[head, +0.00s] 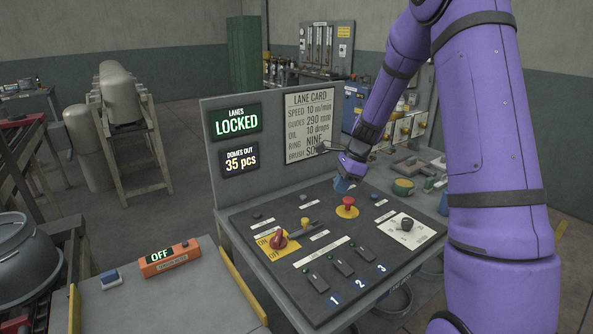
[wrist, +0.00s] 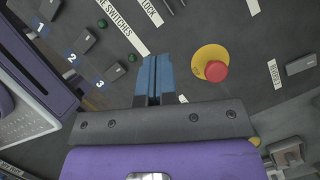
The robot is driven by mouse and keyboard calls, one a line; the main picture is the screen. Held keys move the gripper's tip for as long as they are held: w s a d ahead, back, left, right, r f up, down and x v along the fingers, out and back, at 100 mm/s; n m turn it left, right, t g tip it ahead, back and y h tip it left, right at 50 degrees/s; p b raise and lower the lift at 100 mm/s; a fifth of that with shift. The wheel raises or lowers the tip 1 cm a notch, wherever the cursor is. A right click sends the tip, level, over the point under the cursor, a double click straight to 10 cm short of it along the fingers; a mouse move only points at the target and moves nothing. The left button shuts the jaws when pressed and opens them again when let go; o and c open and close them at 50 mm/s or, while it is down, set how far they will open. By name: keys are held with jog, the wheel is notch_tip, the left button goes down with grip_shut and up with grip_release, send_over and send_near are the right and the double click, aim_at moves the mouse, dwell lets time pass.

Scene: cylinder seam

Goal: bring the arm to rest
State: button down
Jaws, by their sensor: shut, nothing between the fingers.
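My purple arm (head: 485,130) reaches in from the right in the head view. My gripper (head: 343,184) hangs above the far part of the dark control panel (head: 330,275), near the red emergency button (head: 348,202). In the wrist view my gripper's blue fingers (wrist: 154,75) are together with nothing between them, over the panel. The red button (wrist: 215,71) on its yellow disc is to their right, apart from them. Whether the fingertips are clear of the panel surface is hard to tell.
The panel carries a red rotary switch (head: 278,239), several rocker switches and a black knob (head: 407,224). A backboard holds a lane card (head: 309,125) and a green "LOCKED" display (head: 236,122). An orange meter (head: 169,257) reads "OFF". Small parts lie behind the panel at right.

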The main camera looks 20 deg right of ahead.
jog(key=s+a+r+n+h, duration=0.1)
jog(key=s+a+r+n, duration=0.25)
jog(key=r, duration=0.25)
jog(key=s+a+r+n+t, duration=0.1)
jog(key=s+a+r+n, duration=0.15)
jog(key=s+r, duration=0.3)
jog(key=s+a+r+n+h, duration=0.1)
jog(key=s+a+r+n, duration=0.25)
jog(key=r, duration=0.25)
jog(key=s+a+r+n+t+h, duration=0.1)
jog(key=s+r+n, duration=0.1)
jog(key=s+n, duration=0.4)
jog(key=s+a+r+n+t+h, duration=0.1)
jog(key=s+n, duration=0.4)
jog(key=s, duration=0.8)
notch_tip(320, 180, up, 3)
jog(key=shift+s+a+f+n+t, duration=0.15)
jog(key=shift+s+a+n+t, duration=0.15)
jog(key=shift+t, duration=0.2)
jog(key=shift+w, duration=0.1)
